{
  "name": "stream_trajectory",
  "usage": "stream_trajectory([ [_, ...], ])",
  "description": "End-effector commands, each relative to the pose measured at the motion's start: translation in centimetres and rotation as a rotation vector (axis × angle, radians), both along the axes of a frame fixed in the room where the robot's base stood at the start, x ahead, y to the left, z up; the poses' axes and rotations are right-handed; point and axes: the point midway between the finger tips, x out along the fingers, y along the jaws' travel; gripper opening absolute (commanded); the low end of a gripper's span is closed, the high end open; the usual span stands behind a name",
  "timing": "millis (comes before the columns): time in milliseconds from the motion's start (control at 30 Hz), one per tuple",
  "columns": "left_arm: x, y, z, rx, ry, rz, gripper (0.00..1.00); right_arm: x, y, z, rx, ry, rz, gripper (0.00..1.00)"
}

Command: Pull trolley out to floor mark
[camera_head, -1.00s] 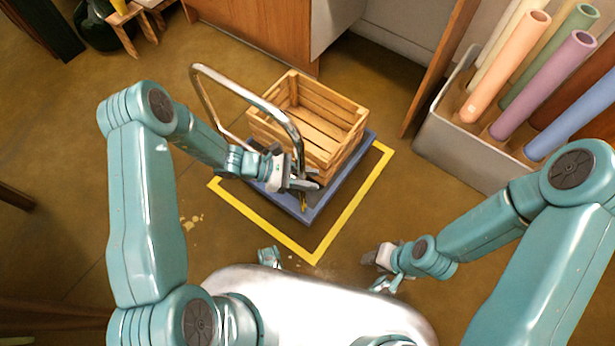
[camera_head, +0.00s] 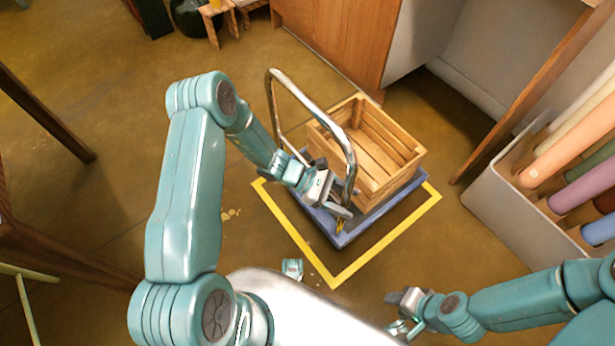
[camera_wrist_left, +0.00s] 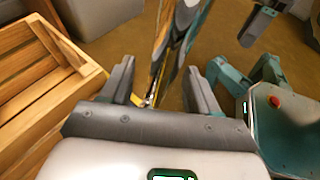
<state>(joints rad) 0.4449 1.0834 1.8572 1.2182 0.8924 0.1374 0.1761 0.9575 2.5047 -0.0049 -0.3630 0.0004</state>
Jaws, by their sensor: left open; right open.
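The trolley has a blue platform (camera_head: 373,220), a bent chrome handle (camera_head: 310,92) and a slatted wooden crate (camera_head: 402,176) on top. The platform stands within the yellow floor mark (camera_head: 380,247), a gap of bare floor separating its near corner from the mark's near corner. My left gripper (camera_head: 343,208) is open at the near upright of the handle, low beside the crate. In the left wrist view the chrome handle (camera_wrist_left: 183,22) rises just beyond the open fingers (camera_wrist_left: 157,85); I cannot tell if they touch it. My right gripper (camera_head: 392,312) is open and empty, low near my body.
A grey bin (camera_head: 500,205) of coloured rolls stands at the right. A wooden cabinet (camera_head: 335,35) is behind the trolley, with a small stool (camera_head: 222,22) at the back left. Dark table legs (camera_head: 45,115) stand at the left. The floor between is open.

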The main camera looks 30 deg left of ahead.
Motion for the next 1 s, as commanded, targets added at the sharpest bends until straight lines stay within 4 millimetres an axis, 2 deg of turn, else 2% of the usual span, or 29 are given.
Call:
stream_trajectory([
  [300,-1.3,7.1,3.2,0.002,-0.002,0.006,0.61,0.0,0.0,1.9,0.0,0.0,0.0,0.43],
  [500,-2.2,10.9,4.7,0.003,-0.001,0.003,0.61,0.0,0.0,2.5,0.0,0.0,0.0,0.43],
  [700,-2.6,12.7,5.4,0.0,0.001,0.0,0.61,0.0,0.0,2.8,0.0,0.0,0.0,0.43],
  [1000,-2.7,13.0,5.5,0.0,0.001,-0.002,0.61,0.0,0.0,2.8,0.0,0.0,0.0,0.43],
])
